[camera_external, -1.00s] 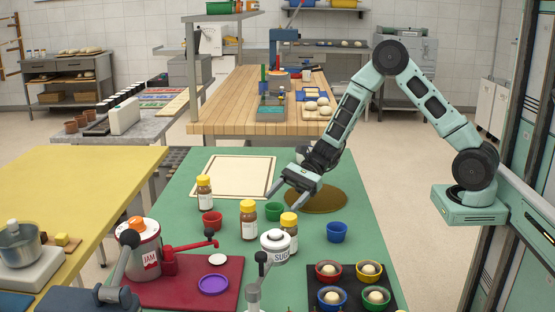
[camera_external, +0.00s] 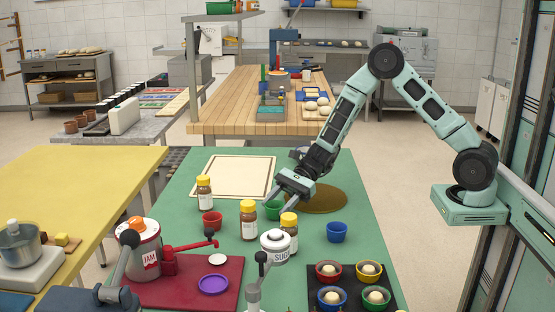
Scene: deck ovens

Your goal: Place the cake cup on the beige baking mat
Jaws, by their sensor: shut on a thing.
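The green cake cup (camera_external: 272,212) is between the fingertips of my gripper (camera_external: 276,201), which is shut on it from above and behind. The cup is upright; whether it touches the green table is hard to tell. The beige baking mat (camera_external: 234,170) lies flat and bare at the back left of the table, behind and left of the cup. A red cup (camera_external: 212,221) stands to the left, and a blue cup (camera_external: 337,232) stands to the right.
A round brown mat (camera_external: 327,202) lies right of the gripper. A dark tray (camera_external: 346,304) holds filled cups.

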